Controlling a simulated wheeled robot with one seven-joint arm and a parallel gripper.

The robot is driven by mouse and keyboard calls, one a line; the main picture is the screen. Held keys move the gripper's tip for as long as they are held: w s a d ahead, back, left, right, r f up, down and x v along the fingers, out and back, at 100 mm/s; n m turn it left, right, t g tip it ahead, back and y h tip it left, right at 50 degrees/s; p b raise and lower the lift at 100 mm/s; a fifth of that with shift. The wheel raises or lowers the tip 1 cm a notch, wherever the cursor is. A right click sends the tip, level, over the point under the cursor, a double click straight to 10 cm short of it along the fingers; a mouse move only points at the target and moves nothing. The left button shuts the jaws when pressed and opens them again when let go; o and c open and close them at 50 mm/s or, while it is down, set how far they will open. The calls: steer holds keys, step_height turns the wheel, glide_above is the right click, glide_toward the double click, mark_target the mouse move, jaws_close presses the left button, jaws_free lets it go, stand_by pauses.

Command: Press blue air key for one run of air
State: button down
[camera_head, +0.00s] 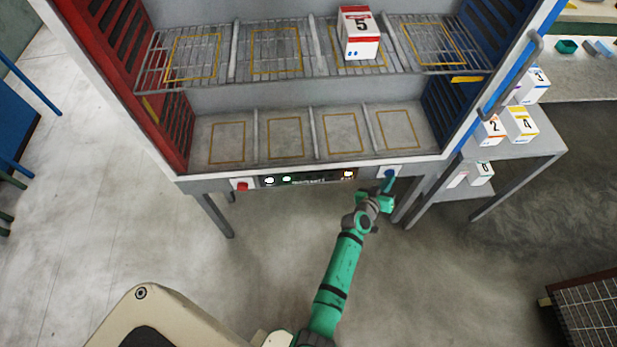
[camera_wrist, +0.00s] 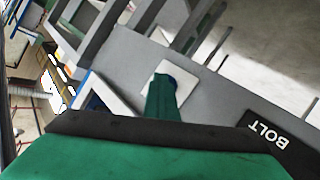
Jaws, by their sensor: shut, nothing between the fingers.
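In the wrist view the fingers (camera_wrist: 163,85) reach over the white plate (camera_wrist: 190,90) and hide most of the key; a dark blue edge (camera_wrist: 173,81) shows beside the tip. I cannot tell whether the tip touches the key or whether the key is pushed in.
A red key (camera_head: 242,186) sits at the panel's left end, with small lit lamps between. Box 5 (camera_head: 361,42) stands on the upper wire shelf; the lower shelf (camera_head: 285,137) is empty. Several numbered boxes stand on the side table (camera_head: 535,145) at right. Floor in front is clear.

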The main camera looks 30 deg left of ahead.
steer(key=shift+a+r, duration=0.15)
steer(key=shift+r, duration=0.1)
steer(key=shift+s, duration=0.1)
steer(key=shift+d, duration=0.2)
steer(key=s+d, duration=0.3)
steer(key=s, duration=0.2)
steer(key=shift+d, duration=0.4)
steer(key=shift+d+f, duration=0.1)
steer(key=shift+a, duration=0.25)
steer(key=shift+s, duration=0.1)
